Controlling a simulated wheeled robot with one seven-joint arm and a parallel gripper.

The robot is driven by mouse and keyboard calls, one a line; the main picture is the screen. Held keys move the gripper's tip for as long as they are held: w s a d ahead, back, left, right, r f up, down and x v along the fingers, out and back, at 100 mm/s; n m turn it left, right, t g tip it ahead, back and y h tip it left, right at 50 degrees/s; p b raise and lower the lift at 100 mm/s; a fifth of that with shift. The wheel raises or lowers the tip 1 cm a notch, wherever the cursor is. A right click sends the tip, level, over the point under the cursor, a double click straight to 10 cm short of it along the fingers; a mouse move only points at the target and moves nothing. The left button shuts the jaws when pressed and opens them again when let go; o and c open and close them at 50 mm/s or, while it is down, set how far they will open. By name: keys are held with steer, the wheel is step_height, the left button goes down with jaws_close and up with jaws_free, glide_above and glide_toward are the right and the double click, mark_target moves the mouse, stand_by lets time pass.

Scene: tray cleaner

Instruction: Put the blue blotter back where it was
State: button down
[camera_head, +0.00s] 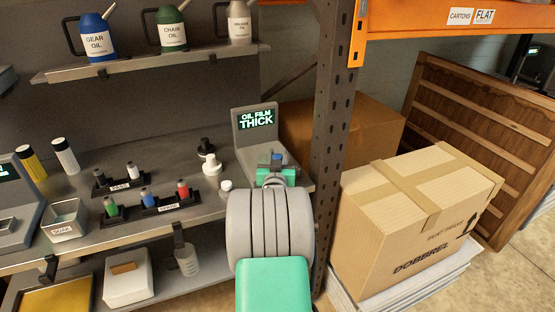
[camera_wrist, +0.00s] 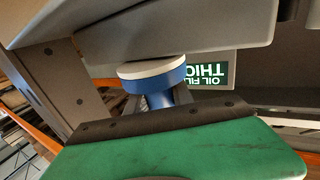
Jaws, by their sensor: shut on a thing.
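The blue blotter (camera_wrist: 158,80) has a blue body and a white round pad; in the wrist view, which is upside down, it shows just beyond my gripper (camera_wrist: 160,105). Its pad lies against or very near the grey gauge body; I cannot tell whether they touch. In the head view a bit of its blue (camera_head: 277,156) shows at my green gripper (camera_head: 276,168), in front of the gauge screen (camera_head: 257,119), which reads "OIL FILM THICK". My gripper is shut on the blotter; the fingertips are mostly hidden.
Left on the shelf are a rack (camera_head: 165,208) with small green, blue and red-topped items, and a second rack (camera_head: 121,186) marked "PASS". A white-and-black piece (camera_head: 211,165) and a small white jar (camera_head: 226,188) stand near my arm. A rack post (camera_head: 332,110) rises on the right.

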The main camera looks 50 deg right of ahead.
steer(key=shift+f+b, duration=0.3)
steer(key=shift+b, duration=0.1)
steer(key=c, duration=1.1)
jaws_free()
steer(key=shift+r, duration=0.1)
steer(key=shift+r+p, duration=0.1)
steer(key=shift+p, duration=0.4)
